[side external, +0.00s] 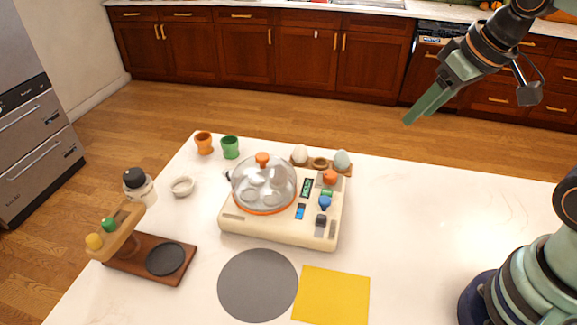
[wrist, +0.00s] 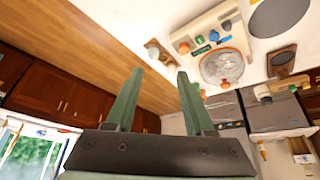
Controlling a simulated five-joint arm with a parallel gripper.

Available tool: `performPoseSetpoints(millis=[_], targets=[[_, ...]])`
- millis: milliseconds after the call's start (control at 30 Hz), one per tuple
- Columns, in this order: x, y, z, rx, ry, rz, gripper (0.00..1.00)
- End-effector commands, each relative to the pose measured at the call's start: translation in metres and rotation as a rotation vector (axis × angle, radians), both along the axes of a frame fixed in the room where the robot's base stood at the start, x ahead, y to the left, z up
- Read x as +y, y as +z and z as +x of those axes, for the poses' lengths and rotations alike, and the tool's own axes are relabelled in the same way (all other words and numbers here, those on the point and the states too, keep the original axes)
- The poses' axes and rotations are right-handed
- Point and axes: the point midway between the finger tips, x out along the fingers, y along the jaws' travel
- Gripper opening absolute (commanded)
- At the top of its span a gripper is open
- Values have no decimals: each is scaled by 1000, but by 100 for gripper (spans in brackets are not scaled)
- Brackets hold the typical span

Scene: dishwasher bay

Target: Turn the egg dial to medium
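A cream egg cooker (side external: 232,224) with a clear dome lid (side external: 263,183) and orange lid knob stands on the white counter. Its right-hand panel carries an orange knob (side external: 330,177), a blue knob (side external: 325,202), a dark knob (side external: 321,220) and a small green-lettered display (side external: 307,187). The dial's setting is too small to read. My gripper (side external: 418,113) is high at the upper right, well away from the cooker. In the wrist view its green fingers (wrist: 160,72) are apart with nothing between them. The cooker (wrist: 207,22) shows tilted beyond them there.
Egg holder (side external: 346,171) with eggs stands behind the cooker; orange cup (side external: 203,143) and green cup (side external: 230,147) at back left. A wooden stand (side external: 150,245) is at left. Grey disc (side external: 258,285) and yellow mat (side external: 332,295) lie in front.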

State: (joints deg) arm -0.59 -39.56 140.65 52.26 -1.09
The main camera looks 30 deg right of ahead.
Motion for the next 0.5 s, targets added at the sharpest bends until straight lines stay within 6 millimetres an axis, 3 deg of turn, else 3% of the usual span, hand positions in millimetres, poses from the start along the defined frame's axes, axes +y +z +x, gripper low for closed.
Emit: performPoseSetpoints(millis=[267,500], targets=[[21,-4,46,160,157,-46,53],[45,-27,91,302,312,-84,53]])
